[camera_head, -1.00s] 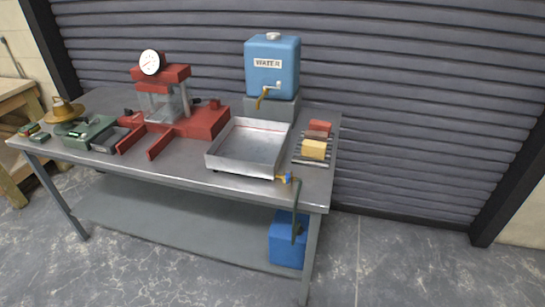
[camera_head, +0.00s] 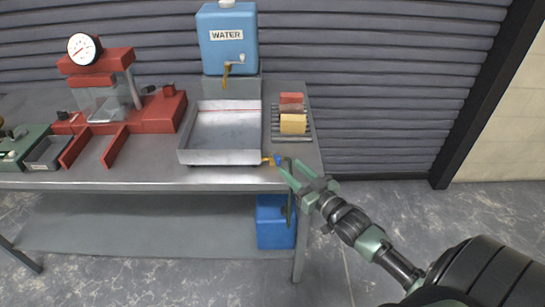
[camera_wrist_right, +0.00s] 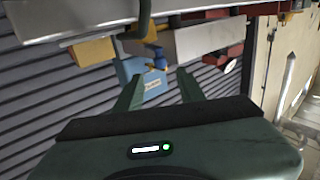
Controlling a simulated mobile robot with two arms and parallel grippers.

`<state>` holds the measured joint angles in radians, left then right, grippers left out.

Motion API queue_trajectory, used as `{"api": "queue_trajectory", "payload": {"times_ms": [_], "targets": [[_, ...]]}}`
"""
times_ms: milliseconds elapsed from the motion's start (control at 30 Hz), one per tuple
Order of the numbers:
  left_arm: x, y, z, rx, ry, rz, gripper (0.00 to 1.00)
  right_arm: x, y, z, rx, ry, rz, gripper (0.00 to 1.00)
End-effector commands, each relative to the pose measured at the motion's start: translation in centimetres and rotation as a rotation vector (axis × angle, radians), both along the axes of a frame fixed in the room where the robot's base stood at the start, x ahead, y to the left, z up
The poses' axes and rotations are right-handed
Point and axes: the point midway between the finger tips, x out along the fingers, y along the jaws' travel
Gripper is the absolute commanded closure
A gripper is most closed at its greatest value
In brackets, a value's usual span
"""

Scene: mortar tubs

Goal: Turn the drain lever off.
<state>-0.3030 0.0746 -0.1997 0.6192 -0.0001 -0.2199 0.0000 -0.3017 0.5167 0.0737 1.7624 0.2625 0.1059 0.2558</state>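The drain lever (camera_head: 277,160) is a small blue handle on a brass valve (camera_head: 267,161) at the front right corner of the shallow metal tray (camera_head: 190,157). In the right wrist view the blue lever (camera_wrist_right: 160,57) lies just beyond and between the fingertips, beside the brass valve (camera_wrist_right: 139,48). My right gripper (camera_head: 286,166) is at the table's front edge, close to the lever, with fingers pointing at it. The right wrist view shows its fingers (camera_wrist_right: 160,76) apart with nothing held. Contact with the lever cannot be told. My left gripper is out of view.
A dark drain hose (camera_head: 290,212) hangs past the table edge near my gripper, above a blue container (camera_head: 270,235). A rack with blocks (camera_head: 292,124) stands right of the tray. A blue water tank (camera_head: 228,52) stands behind it. A red press (camera_head: 160,115) is at left.

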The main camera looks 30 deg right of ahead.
Motion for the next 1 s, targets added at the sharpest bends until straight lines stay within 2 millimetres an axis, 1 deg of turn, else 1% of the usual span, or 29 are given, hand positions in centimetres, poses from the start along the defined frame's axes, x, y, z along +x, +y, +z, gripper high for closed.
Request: {"api": "queue_trajectory", "payload": {"times_ms": [67, 200, 400, 533, 767, 800, 867, 900, 933, 1000], "targets": [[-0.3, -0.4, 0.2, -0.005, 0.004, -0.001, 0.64, 1.3, 0.1, 0.2, -0.001, -0.002, -0.001, 0.61], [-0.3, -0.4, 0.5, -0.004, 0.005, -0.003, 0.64, 3.6, 0.2, 0.2, -0.002, -0.001, -0.001, 0.61], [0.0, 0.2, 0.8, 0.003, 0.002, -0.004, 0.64, 6.2, 0.4, 0.1, -0.002, 0.001, -0.001, 0.61], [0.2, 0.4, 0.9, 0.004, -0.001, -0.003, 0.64, 6.9, 0.4, 0.0, -0.002, 0.002, 0.0, 0.61], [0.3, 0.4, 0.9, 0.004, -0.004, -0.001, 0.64, 7.0, 0.4, -0.1, -0.002, 0.004, 0.0, 0.61], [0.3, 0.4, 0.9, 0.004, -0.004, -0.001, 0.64, 7.0, 0.4, -0.1, -0.002, 0.004, 0.0, 0.64], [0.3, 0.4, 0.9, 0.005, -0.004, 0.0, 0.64, 7.0, 0.4, -0.1, -0.002, 0.004, 0.0, 0.8], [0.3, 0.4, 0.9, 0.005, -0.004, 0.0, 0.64, 7.0, 0.4, -0.1, -0.002, 0.004, 0.0, 0.91], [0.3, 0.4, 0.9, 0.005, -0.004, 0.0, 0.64, 7.0, 0.4, -0.1, -0.002, 0.004, 0.0, 1.0], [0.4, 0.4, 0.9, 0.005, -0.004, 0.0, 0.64, 7.0, 0.4, -0.1, -0.002, 0.004, 0.0, 1.0]]}}
